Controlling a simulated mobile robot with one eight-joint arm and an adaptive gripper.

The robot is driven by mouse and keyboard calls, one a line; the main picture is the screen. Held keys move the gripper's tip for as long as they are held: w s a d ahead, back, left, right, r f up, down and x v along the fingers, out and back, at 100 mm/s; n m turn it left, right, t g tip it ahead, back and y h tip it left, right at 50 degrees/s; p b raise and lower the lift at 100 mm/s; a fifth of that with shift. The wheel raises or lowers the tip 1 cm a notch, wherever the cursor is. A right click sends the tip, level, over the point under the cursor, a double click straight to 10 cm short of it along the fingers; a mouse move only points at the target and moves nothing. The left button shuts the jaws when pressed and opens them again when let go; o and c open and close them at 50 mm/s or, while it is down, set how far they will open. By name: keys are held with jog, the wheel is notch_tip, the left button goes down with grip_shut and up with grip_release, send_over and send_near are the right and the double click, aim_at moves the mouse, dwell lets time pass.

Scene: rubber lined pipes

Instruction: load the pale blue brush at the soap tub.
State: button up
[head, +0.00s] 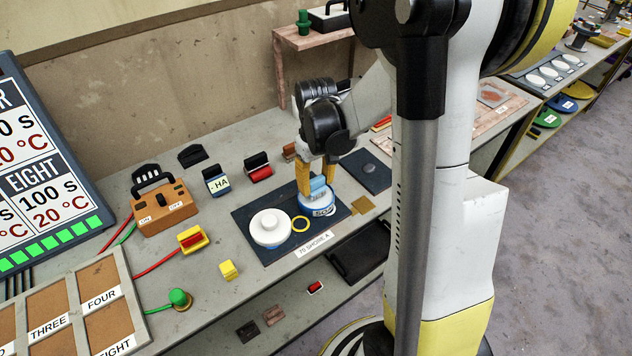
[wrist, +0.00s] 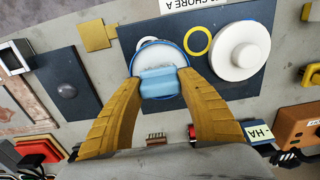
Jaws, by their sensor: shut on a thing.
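My gripper (head: 318,180) points down over the workbench, shut on the pale blue brush (head: 317,185). In the wrist view the two yellow fingers of my gripper (wrist: 158,82) hold the brush (wrist: 158,83) between their tips. The soap tub (head: 318,209) is a round white tub with a blue rim and partly visible lettering. In the wrist view the tub (wrist: 155,53) shows pale contents, and the brush overlaps its near edge. The brush is at or just above the tub's mouth; I cannot tell if it touches the soap. The brush's underside is hidden.
A white round lid with a knob (head: 270,227) and a yellow ring (head: 300,224) lie beside the tub on a dark mat (head: 258,251). A dark plate (head: 365,171) lies to the right. An orange switch box (head: 163,208) and clamp-like blocks stand left and behind.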

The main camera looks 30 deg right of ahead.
aim_at(316, 179)
jog(key=shift+f+b, duration=0.55)
dwell(1.5)
jog(key=shift+r, duration=0.1)
jog(key=shift+c, duration=0.4)
jog(key=shift+r+p, duration=2.65)
jog(key=shift+r, duration=0.8)
jog(key=shift+f, duration=0.1)
